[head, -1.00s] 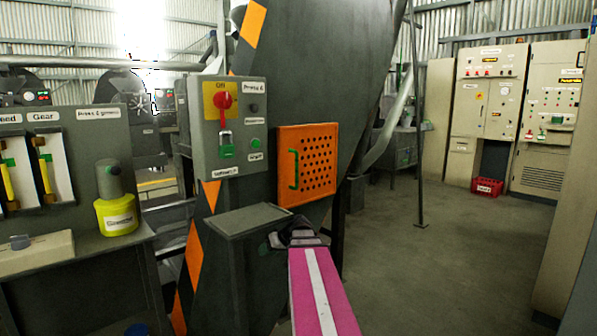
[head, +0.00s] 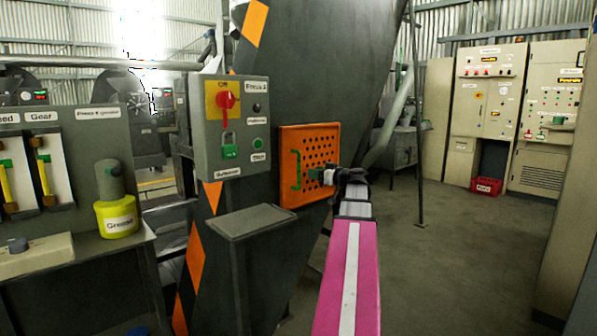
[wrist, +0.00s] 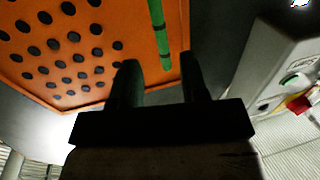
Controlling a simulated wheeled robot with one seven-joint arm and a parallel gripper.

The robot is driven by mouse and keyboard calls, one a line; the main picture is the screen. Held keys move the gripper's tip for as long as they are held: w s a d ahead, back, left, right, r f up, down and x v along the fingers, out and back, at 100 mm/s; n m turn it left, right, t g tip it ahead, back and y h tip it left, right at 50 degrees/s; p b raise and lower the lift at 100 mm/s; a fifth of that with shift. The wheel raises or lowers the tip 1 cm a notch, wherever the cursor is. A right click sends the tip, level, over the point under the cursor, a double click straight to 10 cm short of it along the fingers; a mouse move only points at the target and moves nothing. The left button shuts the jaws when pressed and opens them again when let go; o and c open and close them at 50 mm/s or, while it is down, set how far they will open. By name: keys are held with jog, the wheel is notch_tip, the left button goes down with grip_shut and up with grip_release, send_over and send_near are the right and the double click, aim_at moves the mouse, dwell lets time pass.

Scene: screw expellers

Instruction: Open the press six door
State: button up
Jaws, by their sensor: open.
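The press six door is an orange perforated panel (head: 319,150) on the dark press body, and it looks closed. Its green handle (head: 296,169) stands upright along the door's left edge. My gripper (head: 318,174) is raised in front of the door, to the right of the handle, covering the door's lower right part. In the wrist view my gripper (wrist: 158,70) is open, its two dark fingers pointing toward the orange door (wrist: 75,50). The green handle (wrist: 158,35) shows between and beyond the fingertips. Nothing is held, and I cannot tell any contact.
A grey control box (head: 228,127) with a red switch and green padlock is left of the door; it shows at right in the wrist view (wrist: 285,85). A grey shelf (head: 249,221) juts out below. A yellow grease container (head: 116,215) stands on the left bench.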

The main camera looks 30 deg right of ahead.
send_over(299, 186)
jog(key=shift+w+d, duration=0.15)
jog(key=shift+w, duration=0.2)
grip_shut()
